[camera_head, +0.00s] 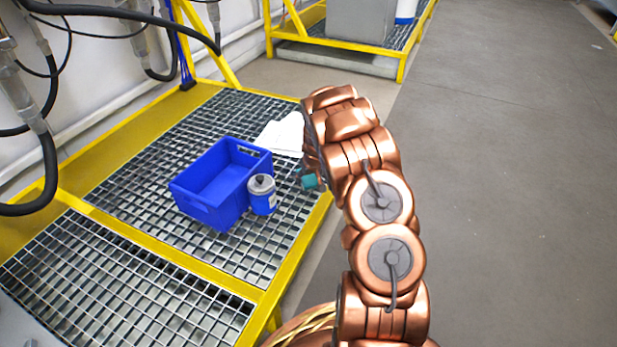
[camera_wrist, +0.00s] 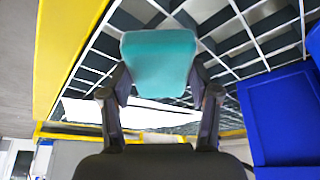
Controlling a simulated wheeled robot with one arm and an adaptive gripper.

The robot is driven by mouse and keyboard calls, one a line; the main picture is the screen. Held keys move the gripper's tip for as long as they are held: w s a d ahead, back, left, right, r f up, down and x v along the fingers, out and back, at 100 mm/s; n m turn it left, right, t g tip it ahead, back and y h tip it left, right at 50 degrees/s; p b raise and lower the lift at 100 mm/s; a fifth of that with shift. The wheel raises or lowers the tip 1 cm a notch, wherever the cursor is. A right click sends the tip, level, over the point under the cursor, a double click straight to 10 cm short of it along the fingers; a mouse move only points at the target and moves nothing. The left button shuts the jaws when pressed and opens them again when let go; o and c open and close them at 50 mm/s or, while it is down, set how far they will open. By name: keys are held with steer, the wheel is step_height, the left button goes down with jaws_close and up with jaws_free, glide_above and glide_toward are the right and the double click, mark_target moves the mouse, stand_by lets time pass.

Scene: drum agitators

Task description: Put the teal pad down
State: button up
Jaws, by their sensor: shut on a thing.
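The teal pad (camera_wrist: 158,62) is held between the two fingers of my gripper (camera_wrist: 160,90) in the wrist view. My gripper is shut on it, above the metal grating (camera_wrist: 255,45). In the head view a small part of the teal pad (camera_head: 310,182) shows at the left side of my arm, near the yellow edge of the platform. My arm hides most of the gripper there. I cannot tell how high the pad is above the grating.
A blue bin (camera_head: 207,190) stands on the grating (camera_head: 150,205), with a blue and grey can (camera_head: 262,195) beside it. White sheets (camera_head: 283,134) lie behind them. A yellow frame (camera_head: 290,270) edges the platform. Hoses (camera_head: 48,165) hang at left.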

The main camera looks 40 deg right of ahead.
steer(key=o, duration=1)
steer(key=p+v, duration=0.5)
steer(key=v, duration=0.7)
steer(key=s+a+r+n+g+y, duration=0.1)
steer(key=s+a+r+g, duration=0.1)
steer(key=s+a+r, duration=0.75)
steer(key=s+a+r+n+g+y, duration=0.15)
steer(key=s+a+r, duration=0.35)
steer(key=a, duration=0.8)
steer(key=s+a+r+g, duration=0.1)
steer(key=s+a, duration=0.1)
steer(key=s, duration=0.6)
steer(key=s+a+r+g+h, duration=0.1)
steer(key=s+a+r, duration=0.1)
steer(key=s, duration=0.7)
steer(key=s+a+r+g, duration=0.1)
steer(key=s+a+g, duration=0.1)
steer(key=s, duration=0.7)
steer(key=shift+a+r+n, duration=0.25)
steer(key=shift+a+r, duration=0.1)
steer(key=shift+a, duration=0.55)
